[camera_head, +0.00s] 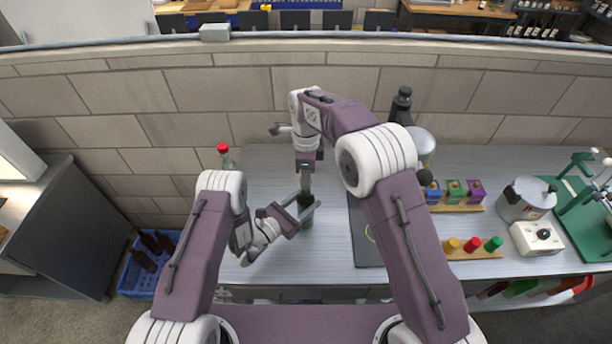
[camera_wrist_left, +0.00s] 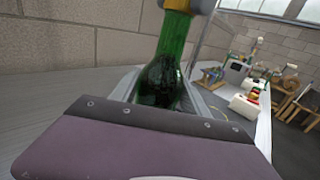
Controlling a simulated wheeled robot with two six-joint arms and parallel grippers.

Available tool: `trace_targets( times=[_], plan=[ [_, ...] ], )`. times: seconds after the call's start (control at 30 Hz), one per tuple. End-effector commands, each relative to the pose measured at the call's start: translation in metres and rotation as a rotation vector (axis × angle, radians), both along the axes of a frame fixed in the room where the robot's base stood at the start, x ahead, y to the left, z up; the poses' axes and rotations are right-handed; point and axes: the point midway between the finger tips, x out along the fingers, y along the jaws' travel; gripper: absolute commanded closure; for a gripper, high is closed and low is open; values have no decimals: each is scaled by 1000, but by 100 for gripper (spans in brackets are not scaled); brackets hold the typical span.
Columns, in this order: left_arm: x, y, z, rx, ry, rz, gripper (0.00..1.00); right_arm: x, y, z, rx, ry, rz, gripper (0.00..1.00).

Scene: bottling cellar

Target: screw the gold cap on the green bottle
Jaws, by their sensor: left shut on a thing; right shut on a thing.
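The green bottle (camera_head: 305,203) stands on the grey bench in front of me, partly hidden by my grippers. My left gripper (camera_head: 300,211) comes in from the left and is shut around the bottle. In the left wrist view the bottle (camera_wrist_left: 163,75) rises upright between the fingers. My right gripper (camera_head: 306,187) points down from above, right over the bottle's neck, and is shut. A gold edge, the gold cap (camera_wrist_left: 198,4), shows at the neck's top at the upper border of the left wrist view. Whether its thread is engaged cannot be seen.
A bottle with a red top (camera_head: 224,152) stands at the bench's left back. A dark mat (camera_head: 364,235) lies right of the green bottle. Farther right are a rack of coloured caps (camera_head: 472,254), coloured blocks (camera_head: 455,192) and a pot (camera_head: 525,203). A blue crate (camera_head: 135,284) is on the floor.

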Motion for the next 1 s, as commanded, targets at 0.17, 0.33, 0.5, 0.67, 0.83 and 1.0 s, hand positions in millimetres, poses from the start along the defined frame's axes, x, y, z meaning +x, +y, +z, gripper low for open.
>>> trace_targets(
  times=[0.17,0.33,0.5,0.67,0.83,1.0],
  plan=[
    [-1,0,-2,4,5,-2,100,-1,1,0,0,1,-492,100],
    [-1,0,-2,4,5,-2,100,-1,1,0,0,1,-624,100],
    [-1,0,-2,4,5,-2,100,-1,1,0,0,0,-622,45],
    [-1,0,-2,4,5,-2,100,0,0,0,0,0,-621,45],
    [-1,0,-2,3,6,-2,100,0,0,2,0,-1,-620,45],
    [-1,0,-2,3,6,-1,100,0,1,27,3,-4,-620,45]
  ],
)
